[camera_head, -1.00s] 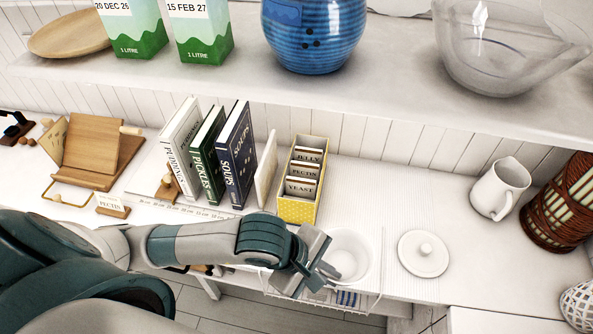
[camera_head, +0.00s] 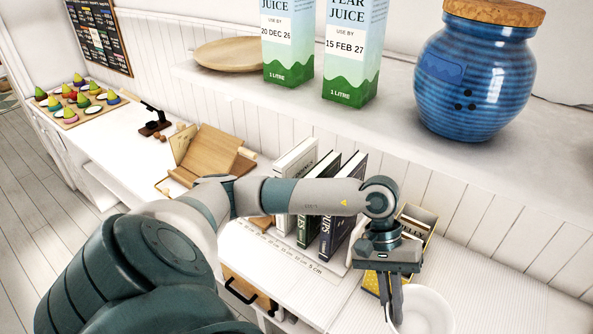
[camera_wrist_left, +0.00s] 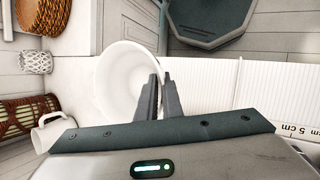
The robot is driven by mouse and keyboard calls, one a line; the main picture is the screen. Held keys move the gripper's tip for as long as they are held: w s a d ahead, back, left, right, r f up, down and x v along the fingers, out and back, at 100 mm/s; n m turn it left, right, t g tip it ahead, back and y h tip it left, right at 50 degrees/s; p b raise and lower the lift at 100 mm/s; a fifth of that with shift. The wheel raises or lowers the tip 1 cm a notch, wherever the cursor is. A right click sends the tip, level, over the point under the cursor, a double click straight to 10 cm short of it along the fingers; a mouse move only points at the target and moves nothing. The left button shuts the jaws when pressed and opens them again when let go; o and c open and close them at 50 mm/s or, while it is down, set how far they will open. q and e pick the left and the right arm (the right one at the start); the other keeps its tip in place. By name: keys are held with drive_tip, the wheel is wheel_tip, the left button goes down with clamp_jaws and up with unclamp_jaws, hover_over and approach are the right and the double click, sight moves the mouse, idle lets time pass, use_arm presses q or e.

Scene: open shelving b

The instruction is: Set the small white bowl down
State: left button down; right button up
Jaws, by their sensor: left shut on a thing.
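The small white bowl (camera_head: 428,312) is at the bottom right of the head view, partly cut off by the frame edge. My left gripper (camera_head: 391,310) points down and is shut on the bowl's near-left rim. The bowl also shows in the left wrist view (camera_wrist_left: 115,75), with its wall between the two dark fingers (camera_wrist_left: 155,95). Whether the bowl's base touches the white surface below cannot be told. My right gripper is in neither view.
The yellow card box (camera_head: 415,222) stands just behind my left gripper, and upright books (camera_head: 342,215) stand to its left. A white jug (camera_wrist_left: 50,130) and a woven brown holder (camera_wrist_left: 25,115) show in the wrist view. The ribbed white surface (camera_head: 490,270) right of the box looks clear.

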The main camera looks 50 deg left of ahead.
use_arm(q)
wheel_tip(320, 180, up, 7)
drive_tip(key=w+a+m+g+b, duration=0.1)
drive_tip(key=w+a+m, duration=0.1)
drive_tip(key=a+m, duration=0.1)
drive_tip(key=shift+w+f+m+g+y, duration=0.2)
drive_tip(key=shift+m+g+y, duration=0.2)
drive_tip(key=shift+m, duration=0.1)
